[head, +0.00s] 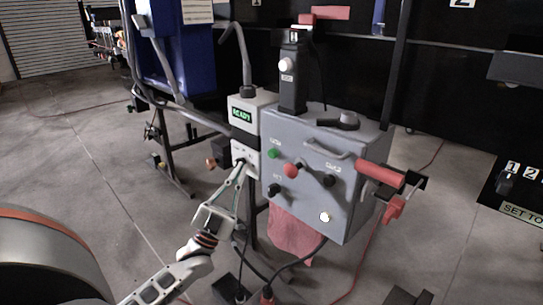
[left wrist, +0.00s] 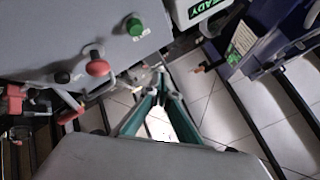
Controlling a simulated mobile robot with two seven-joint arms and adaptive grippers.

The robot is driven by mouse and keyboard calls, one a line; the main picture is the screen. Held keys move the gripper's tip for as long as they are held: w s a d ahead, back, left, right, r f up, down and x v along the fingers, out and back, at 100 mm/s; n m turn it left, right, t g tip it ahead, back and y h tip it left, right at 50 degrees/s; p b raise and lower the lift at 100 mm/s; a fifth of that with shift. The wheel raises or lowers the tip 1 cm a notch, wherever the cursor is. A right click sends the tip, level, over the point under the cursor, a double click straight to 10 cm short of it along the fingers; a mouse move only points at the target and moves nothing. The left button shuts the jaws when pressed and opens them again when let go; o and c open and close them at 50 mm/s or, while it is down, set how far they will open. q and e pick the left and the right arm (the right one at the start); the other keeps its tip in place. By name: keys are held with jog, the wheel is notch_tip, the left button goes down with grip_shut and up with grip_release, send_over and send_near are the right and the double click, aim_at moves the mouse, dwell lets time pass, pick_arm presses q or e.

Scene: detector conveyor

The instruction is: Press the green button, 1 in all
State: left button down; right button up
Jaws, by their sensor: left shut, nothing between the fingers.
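The green button (head: 273,153) is on the upper left of the front of a grey control box. It also shows in the left wrist view (left wrist: 134,26), upper left of the fingertips. My left gripper (head: 240,164) is shut and empty, its fingers drawn together to a point. Its tips are to the left of the green button and a little lower, in front of the lower part of the small box with the READY display. The tips are apart from the green button. Whether they touch the small box I cannot tell. My right gripper is in neither view.
The grey control box (head: 340,190) also carries a red knob (head: 291,170), black knobs, a white button (head: 325,217) and a metal handle (head: 329,149). A red-handled lever (head: 381,173) sticks out at its right. Cables hang below. Open floor lies at the left.

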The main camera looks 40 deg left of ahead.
aim_at(272, 154)
pick_arm(q)
jog(key=w+b, duration=0.1)
jog(key=w, duration=0.6)
jog(key=shift+w, duration=0.15)
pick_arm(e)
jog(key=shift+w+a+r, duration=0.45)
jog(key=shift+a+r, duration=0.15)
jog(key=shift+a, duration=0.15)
pick_arm(q)
jog(key=shift+d, duration=0.1)
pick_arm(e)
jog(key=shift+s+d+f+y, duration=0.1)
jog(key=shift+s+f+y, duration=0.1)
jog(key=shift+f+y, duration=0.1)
pick_arm(q)
jog(key=shift+w+f, duration=0.1)
jog(key=shift+w, duration=0.35)
